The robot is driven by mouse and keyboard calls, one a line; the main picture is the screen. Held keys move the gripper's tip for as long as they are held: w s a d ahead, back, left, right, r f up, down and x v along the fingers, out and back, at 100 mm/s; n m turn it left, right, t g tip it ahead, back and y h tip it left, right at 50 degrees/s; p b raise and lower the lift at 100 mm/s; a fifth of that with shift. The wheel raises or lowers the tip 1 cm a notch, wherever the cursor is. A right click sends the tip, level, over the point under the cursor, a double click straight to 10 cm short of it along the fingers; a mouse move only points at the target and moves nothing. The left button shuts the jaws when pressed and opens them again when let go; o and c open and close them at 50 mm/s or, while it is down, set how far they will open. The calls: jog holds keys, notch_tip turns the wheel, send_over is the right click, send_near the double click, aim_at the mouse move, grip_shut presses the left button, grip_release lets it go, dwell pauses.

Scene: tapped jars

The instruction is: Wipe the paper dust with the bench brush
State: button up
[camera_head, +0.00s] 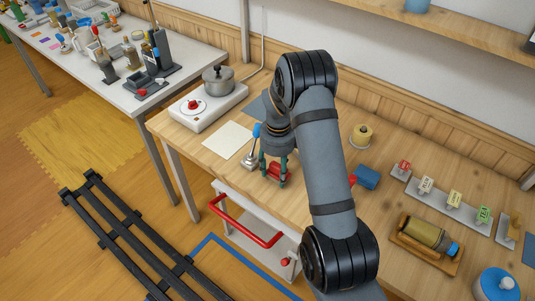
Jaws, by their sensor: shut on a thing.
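My gripper (274,172), with teal fingers, is low over the front part of the wooden bench, left of my arm. It is shut on a red thing (274,169), possibly the bench brush. Its shape is mostly hidden by the fingers, and I cannot tell whether it touches the bench top. A cream sheet (228,140) lies flat to the left of the gripper. I cannot make out any paper dust on the bench.
A small stand with a blue top (250,158) is close left of my gripper. A pot (218,80) stands on a white hotplate (190,107) at the far left. A blue block (368,177), labelled holders (425,186) and a jar in a wooden tray (425,234) are on the right.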

notch_tip(320, 180, up, 4)
jog(key=shift+r+p, duration=0.2)
jog(key=shift+p, duration=0.85)
notch_tip(320, 180, up, 2)
jog(key=shift+a+p, duration=0.1)
jog(key=shift+p, duration=0.55)
jog(key=shift+r+p, duration=0.5)
jog(key=shift+r, duration=0.4)
